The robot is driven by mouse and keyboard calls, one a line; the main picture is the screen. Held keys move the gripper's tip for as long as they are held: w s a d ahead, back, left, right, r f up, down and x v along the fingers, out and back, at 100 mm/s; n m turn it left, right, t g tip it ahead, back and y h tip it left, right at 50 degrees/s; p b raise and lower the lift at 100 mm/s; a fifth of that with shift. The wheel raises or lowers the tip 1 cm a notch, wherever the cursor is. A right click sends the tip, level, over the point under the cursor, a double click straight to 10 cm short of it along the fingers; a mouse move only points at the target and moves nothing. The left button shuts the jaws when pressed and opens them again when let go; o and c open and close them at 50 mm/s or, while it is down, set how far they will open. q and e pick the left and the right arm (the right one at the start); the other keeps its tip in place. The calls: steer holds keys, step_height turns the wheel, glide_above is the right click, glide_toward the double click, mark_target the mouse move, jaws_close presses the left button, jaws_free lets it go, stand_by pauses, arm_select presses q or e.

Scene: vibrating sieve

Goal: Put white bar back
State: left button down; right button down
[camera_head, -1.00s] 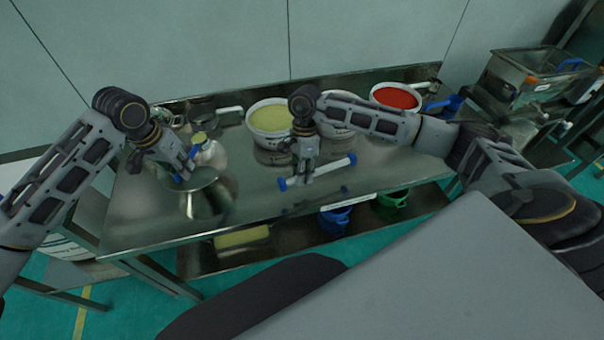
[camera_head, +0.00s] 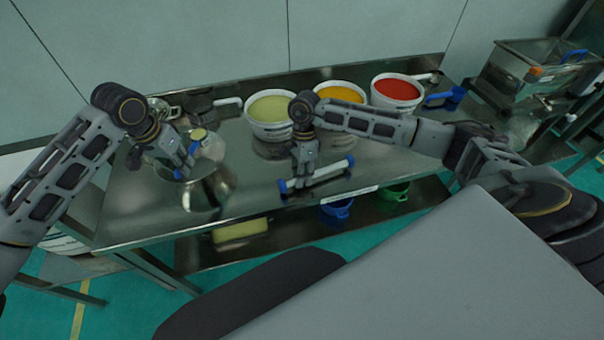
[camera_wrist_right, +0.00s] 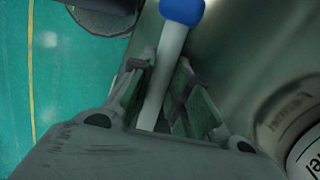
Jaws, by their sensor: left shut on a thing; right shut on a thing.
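A white bar (camera_head: 330,171) with blue end caps is in my right gripper (camera_head: 302,180), low over the front part of the steel table; whether it touches the tabletop is unclear. In the right wrist view, the bar (camera_wrist_right: 167,60) runs between the two fingers of my right gripper (camera_wrist_right: 165,75), with one blue cap at the top.
Tubs of pale green (camera_head: 270,110), orange (camera_head: 340,93) and red (camera_head: 397,90) material stand along the back of the steel table (camera_head: 150,215). A blue scoop (camera_head: 447,98) lies at the right. Blue (camera_head: 337,209) and green (camera_head: 394,193) containers sit on the lower shelf. The front right tabletop looks clear.

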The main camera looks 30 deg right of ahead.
arm_select(q)
steer(key=shift+f, duration=0.2)
arm_select(e)
steer(key=shift+f, duration=0.45)
arm_select(q)
steer(key=shift+f+b, duration=0.35)
steer(key=shift+b, duration=0.15)
arm_select(e)
steer(key=shift+f, duration=0.4)
steer(key=c, duration=1.3)
jaws_free()
steer(key=shift+o, duration=0.2)
steer(key=o, duration=0.5)
arm_select(q)
steer(key=shift+r, duration=0.1)
arm_select(e)
steer(key=shift+r, duration=0.3)
arm_select(q)
steer(key=shift+d+p+v, duration=0.2)
steer(key=shift+p+v, duration=1.2)
steer(key=shift+p, duration=0.2)
arm_select(e)
steer(key=shift+r, duration=3.15)
